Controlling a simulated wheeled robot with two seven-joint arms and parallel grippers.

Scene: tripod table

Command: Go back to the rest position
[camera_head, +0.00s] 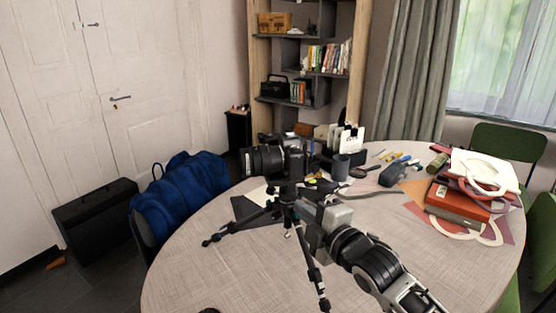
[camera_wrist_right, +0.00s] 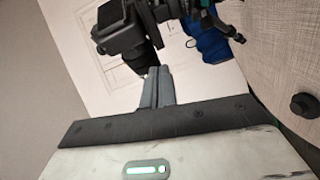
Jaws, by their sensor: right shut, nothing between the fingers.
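A black camera (camera_head: 265,160) sits on a small black tripod (camera_head: 285,212) with spread legs on the round table (camera_head: 200,270). My right arm comes in from the lower right. My right gripper (camera_head: 318,203) is beside the tripod head, on its right; I cannot tell in the head view whether they touch. In the right wrist view its fingers (camera_wrist_right: 158,87) are together with nothing held, and the camera (camera_wrist_right: 125,32) shows just beyond them. My left gripper is not in view.
A red box (camera_head: 456,205) with white and red items lies on the table's right side. A blue jacket (camera_head: 182,195) hangs on a chair at left. The table's front left is mostly clear.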

